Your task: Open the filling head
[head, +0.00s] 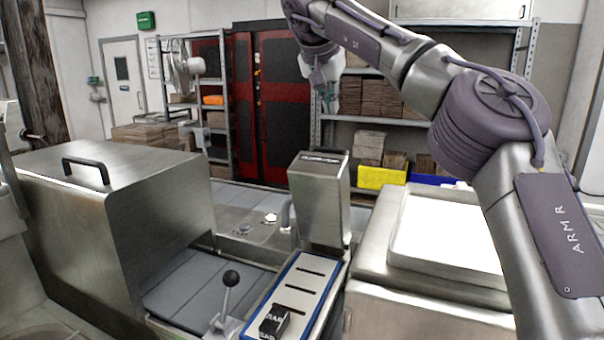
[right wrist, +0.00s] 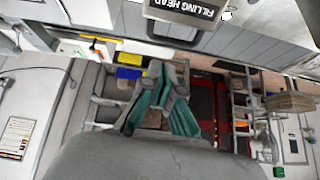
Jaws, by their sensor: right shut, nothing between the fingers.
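The filling head (head: 316,205) is an upright grey metal box in the middle of the head view, with a dark label on its top. My left gripper is not in view.
A lever with a black ball knob (head: 231,279) and a slotted panel (head: 300,285) with a black labelled block (head: 274,321) are in front. A large metal cover (head: 115,215) with a black handle stands left. A white-topped unit (head: 440,235) stands right. Shelves are behind.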

